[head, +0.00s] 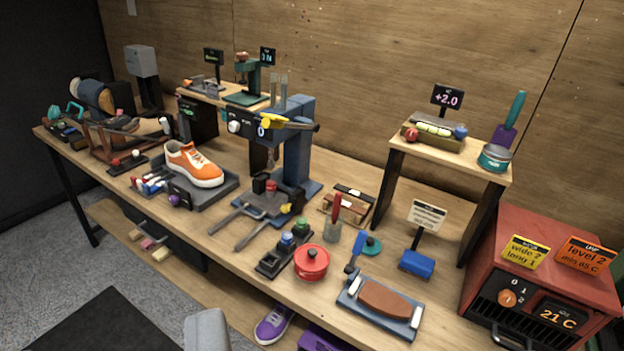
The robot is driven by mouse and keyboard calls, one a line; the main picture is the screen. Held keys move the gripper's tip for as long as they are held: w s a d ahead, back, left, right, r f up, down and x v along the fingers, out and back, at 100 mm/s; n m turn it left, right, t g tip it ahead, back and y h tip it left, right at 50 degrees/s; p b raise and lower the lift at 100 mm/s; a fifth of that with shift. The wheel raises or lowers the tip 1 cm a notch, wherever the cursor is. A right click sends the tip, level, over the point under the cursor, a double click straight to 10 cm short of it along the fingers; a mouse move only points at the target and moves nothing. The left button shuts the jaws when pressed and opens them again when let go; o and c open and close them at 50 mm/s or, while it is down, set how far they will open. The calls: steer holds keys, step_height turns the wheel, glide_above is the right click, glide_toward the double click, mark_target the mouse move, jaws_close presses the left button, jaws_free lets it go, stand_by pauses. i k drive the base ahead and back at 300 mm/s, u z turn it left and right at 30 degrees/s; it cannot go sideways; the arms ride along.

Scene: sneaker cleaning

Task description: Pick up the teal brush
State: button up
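A teal handle (515,108) stands upright and slightly tilted on the small raised shelf at the right, with its lower end at a purple piece (502,136). It looks like the teal brush, but I cannot tell whether the purple piece is its head or a holder. Other teal things show: a small round piece (373,246) on the bench beside a blue handle, and blurred pieces (54,111) at the far left end. My gripper's fingers are not visible.
A teal tin (494,158) stands close in front of the purple piece. The raised shelf (455,156) also holds a tray and a +2.0 display. A red heater box (540,270) stands below at the right. An orange sneaker (194,163) and many tools crowd the bench.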

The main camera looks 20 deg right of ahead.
mark_target(517, 104)
steer(key=z, duration=0.55)
steer(key=i, duration=1.1)
steer(key=z, duration=0.6)
steer(key=k, duration=0.75)
steer(key=z, duration=0.25)
steer(key=i, duration=0.85)
steer(key=u, duration=0.05)
